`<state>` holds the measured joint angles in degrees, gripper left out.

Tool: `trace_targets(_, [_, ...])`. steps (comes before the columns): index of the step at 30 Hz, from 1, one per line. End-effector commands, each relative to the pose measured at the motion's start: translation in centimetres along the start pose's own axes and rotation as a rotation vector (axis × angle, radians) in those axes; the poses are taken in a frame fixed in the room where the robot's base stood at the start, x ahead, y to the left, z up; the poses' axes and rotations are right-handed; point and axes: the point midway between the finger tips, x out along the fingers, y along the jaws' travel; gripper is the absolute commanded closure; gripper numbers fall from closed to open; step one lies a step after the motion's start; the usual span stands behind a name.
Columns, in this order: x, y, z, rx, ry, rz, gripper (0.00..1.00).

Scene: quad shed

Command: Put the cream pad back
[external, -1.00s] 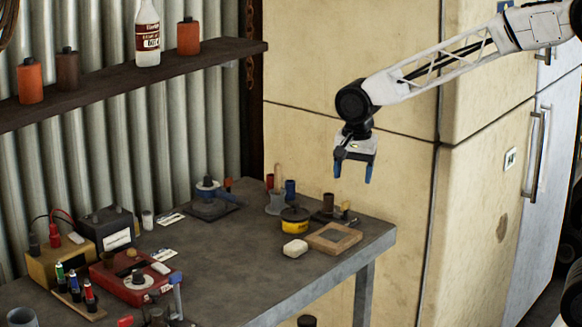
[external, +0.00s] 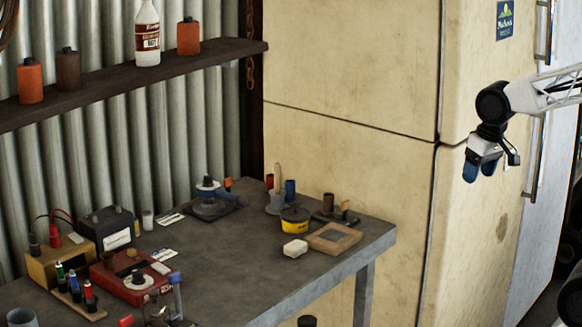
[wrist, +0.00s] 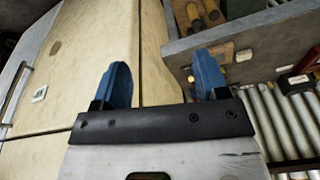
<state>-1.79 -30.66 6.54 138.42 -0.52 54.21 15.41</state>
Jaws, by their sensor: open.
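The cream pad (external: 295,248) is a small pale block lying on the grey bench top, just left of a shallow wooden frame (external: 345,239). The pad and frame are apart or barely touching; I cannot tell which. My gripper (external: 479,168) is open and empty, high up and far right of the bench, in front of the pale cabinet. In the wrist view, its two blue fingers (wrist: 162,78) are spread wide with nothing between them.
A yellow tin (external: 295,225) stands behind the pad, and a small dark stand (external: 328,208) behind the frame. A red meter box (external: 125,285) is at the bench's left. The bench's front middle is clear. The cabinet (external: 350,160) stands beside the bench.

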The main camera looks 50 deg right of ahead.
Motion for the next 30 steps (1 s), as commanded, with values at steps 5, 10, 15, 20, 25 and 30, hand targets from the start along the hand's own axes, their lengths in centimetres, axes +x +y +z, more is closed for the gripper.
trace_targets(5, [0.2,1.9,3.8,-0.129,0.022,0.002,0.33])
trace_targets(10, [0.4,2.7,5.6,-0.197,0.032,0.004,0.33])
trace_targets(15, [0.5,2.9,6.1,-0.216,0.033,0.005,0.33])
trace_targets(20, [0.5,2.9,6.0,-0.215,0.032,0.005,0.33])
trace_targets(25, [0.5,2.9,6.0,-0.215,0.032,0.005,0.33])
trace_targets(30, [0.5,2.8,6.0,-0.214,0.032,0.005,0.33])
